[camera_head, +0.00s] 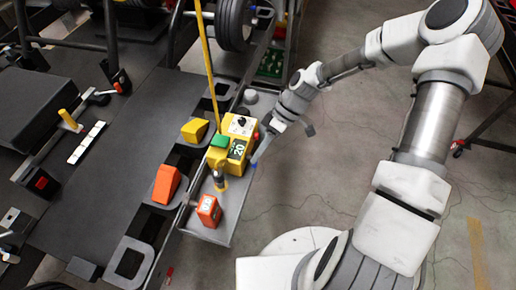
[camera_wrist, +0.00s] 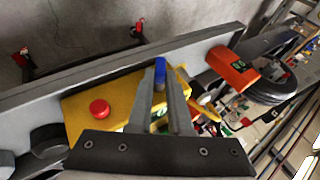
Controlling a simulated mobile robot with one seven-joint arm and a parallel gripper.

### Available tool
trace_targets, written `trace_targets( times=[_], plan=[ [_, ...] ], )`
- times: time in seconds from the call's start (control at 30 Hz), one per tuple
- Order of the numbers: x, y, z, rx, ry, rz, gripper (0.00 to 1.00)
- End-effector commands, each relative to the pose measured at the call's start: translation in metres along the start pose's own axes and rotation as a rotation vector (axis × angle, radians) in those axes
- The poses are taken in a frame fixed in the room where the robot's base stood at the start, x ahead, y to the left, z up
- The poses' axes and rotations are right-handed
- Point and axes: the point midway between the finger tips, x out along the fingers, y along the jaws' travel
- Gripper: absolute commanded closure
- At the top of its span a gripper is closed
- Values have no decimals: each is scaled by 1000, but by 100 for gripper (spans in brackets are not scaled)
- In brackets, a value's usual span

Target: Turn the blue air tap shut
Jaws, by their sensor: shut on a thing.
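The blue air tap (camera_wrist: 160,70) shows as a short blue lever between the fingertips of my gripper (camera_wrist: 161,82) in the wrist view. My gripper is shut on it. The tap is beside the yellow box (camera_wrist: 82,99), which has a red button (camera_wrist: 99,109) on it. In the head view a small bit of blue (camera_head: 256,164) shows at the right side of the yellow box (camera_head: 245,126), at the tip of my gripper (camera_head: 261,152). The fingers and my wrist hide most of the tap there, so its angle is hard to tell.
The yellow box stands on a narrow grey tray (camera_head: 222,232). An orange block (camera_head: 209,210) with a white label stands on the same tray, also seen in the wrist view (camera_wrist: 232,66). A yellow pole (camera_head: 207,70) rises behind the box.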

Motion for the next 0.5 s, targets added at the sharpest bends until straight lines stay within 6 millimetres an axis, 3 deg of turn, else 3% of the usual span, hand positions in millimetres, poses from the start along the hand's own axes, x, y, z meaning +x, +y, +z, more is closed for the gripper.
trace_targets(
  times=[0.5],
  plan=[
    [6,14,2,189,3,-452,100]
  ],
)
